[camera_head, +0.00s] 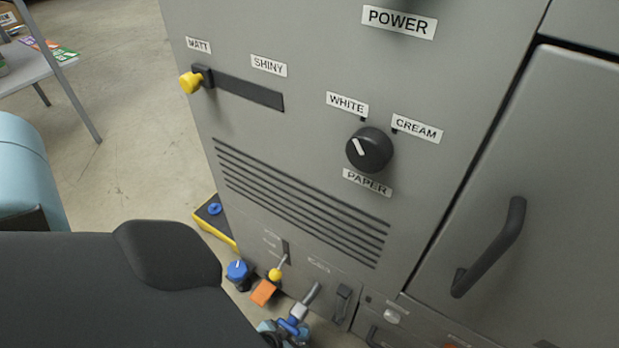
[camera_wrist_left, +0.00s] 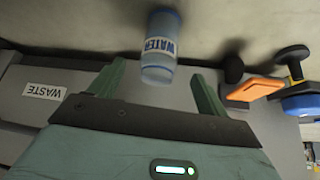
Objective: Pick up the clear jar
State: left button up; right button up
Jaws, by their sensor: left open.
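In the left wrist view, a pale blue, see-through-looking cylinder labelled WATER (camera_wrist_left: 160,30) stands out ahead of my left gripper (camera_wrist_left: 158,75). It appears between the two green fingers in the picture, with space on both sides. The fingers are apart and hold nothing. I cannot tell how deep the cylinder sits between them, or whether it is the clear jar. No other clear jar can be made out. In the head view, my dark left arm covers the lower left, and the jar cannot be made out there. My right gripper is not in view.
A grey machine (camera_head: 300,40) fills the head view, with a black paper knob (camera_head: 369,150), a yellow-tipped slider (camera_head: 191,82) and a door handle (camera_head: 490,247). Low down are an orange flap (camera_head: 263,292) and a blue knob (camera_head: 237,270). Open floor (camera_head: 120,150) lies left.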

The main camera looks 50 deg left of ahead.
pick_arm(q)
jog(key=shift+b+x, duration=0.85)
jog(key=shift+x, duration=0.4)
jog(key=shift+s, duration=0.1)
jog(key=shift+w+f+b, duration=0.25)
jog(key=shift+f+b, duration=0.2)
jog(key=shift+f, duration=0.15)
jog(key=b+x, duration=0.2)
jog(key=x, duration=0.1)
jog(key=shift+f, duration=0.1)
jog(key=shift+w+f+b, duration=0.3)
jog(key=shift+f+b, duration=0.05)
jog(key=shift+b, duration=0.15)
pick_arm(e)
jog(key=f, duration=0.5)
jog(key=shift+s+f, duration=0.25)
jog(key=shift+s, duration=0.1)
